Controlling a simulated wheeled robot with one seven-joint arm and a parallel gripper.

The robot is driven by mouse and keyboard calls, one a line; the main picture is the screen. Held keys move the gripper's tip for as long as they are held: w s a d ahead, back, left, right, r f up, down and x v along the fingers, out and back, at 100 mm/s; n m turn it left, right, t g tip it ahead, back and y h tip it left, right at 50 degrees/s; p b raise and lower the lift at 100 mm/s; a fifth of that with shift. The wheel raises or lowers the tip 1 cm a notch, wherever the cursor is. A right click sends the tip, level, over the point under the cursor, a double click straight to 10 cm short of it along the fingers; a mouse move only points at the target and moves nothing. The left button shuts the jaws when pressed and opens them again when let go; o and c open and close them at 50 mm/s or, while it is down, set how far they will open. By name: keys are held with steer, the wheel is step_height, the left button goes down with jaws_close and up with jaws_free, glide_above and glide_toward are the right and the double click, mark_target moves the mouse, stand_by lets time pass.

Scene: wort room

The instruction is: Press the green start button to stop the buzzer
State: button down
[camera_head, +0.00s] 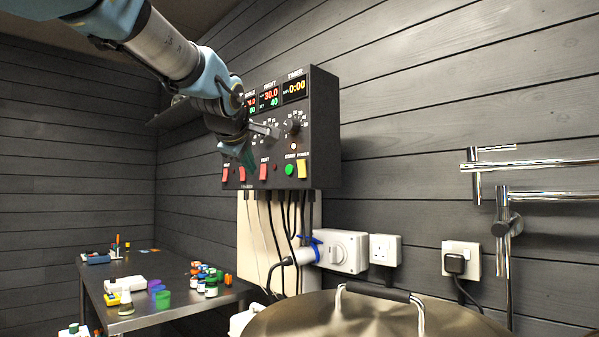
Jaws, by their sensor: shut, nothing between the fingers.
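The black control box (325,125) hangs on the grey plank wall. The timer display (294,89) reads 0:00 in yellow. My gripper (272,132) is shut and empty. It is in front of the box, up and left of the green button, near the dark timer knob (292,126). I cannot tell whether it touches the panel. My arm hides the box's left part.
A large metal lid (375,313) with a black handle (378,292) is below the box. Cables (289,220) hang under it. Metal pipes (530,195) stick out at right. A steel table (180,275) with bottles is at lower left. The space before the green button is clear.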

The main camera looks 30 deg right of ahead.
mark_target(289, 170)
steer(key=shift+d+r, duration=0.1)
steer(key=shift+d, duration=0.1)
steer(key=shift+w+d, duration=0.4)
steer(key=shift+d, duration=1)
steer(key=shift+w+d, duration=0.4)
steer(key=shift+d, duration=0.95)
steer(key=shift+w+d, duration=0.4)
steer(key=shift+d, duration=1)
steer(key=shift+d, duration=0.1)
steer(key=shift+w+d+b, duration=0.1)
steer(key=shift+d+b, duration=0.2)
steer(key=shift+b, duration=0.15)
steer(key=shift+w+d, duration=0.1)
steer(key=shift+d, duration=0.25)
steer(key=shift+a+b, duration=0.15)
steer(key=shift+b, duration=0.15)
steer(key=shift+s+a+b, duration=0.25)
steer(key=shift+a+b, duration=0.1)
steer(key=shift+a, duration=0.25)
